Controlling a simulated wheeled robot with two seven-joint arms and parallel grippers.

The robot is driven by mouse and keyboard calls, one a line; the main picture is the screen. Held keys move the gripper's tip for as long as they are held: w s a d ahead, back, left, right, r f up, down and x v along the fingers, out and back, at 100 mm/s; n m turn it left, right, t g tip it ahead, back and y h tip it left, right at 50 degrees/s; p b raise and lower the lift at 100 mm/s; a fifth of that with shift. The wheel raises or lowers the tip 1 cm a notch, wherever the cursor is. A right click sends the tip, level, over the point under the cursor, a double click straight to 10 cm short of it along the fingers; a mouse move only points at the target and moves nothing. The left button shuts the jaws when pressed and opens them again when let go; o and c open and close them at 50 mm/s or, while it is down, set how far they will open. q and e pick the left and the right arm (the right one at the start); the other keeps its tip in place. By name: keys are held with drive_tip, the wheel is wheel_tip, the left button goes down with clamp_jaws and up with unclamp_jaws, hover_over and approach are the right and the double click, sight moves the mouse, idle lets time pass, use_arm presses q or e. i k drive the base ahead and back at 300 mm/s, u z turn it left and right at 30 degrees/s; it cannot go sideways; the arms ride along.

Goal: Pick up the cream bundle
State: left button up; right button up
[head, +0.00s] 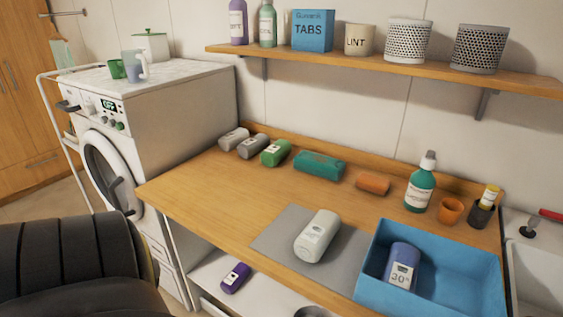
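A pale, off-white rounded bundle (318,236) with a small label lies on a grey mat (278,231) on the wooden counter, just left of a blue tray. A second pale bundle (235,137) lies at the far left end of the row along the back of the counter. Which of the two is the cream one is hard to tell by colour; the one on the mat looks lighter. Neither has a gripper at it. Neither of my grippers is in view.
The blue tray (459,268) holds a blue-violet bundle (401,268). Grey (253,146), green (276,153), teal (319,165) and orange (373,183) items line the back. A teal bottle (420,189) stands at right. A purple item (235,278) lies below the counter. The counter's front left is clear.

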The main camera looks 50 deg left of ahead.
sight(311, 245)
drive_tip(key=u, duration=1.4)
drive_tip(key=k, duration=0.5)
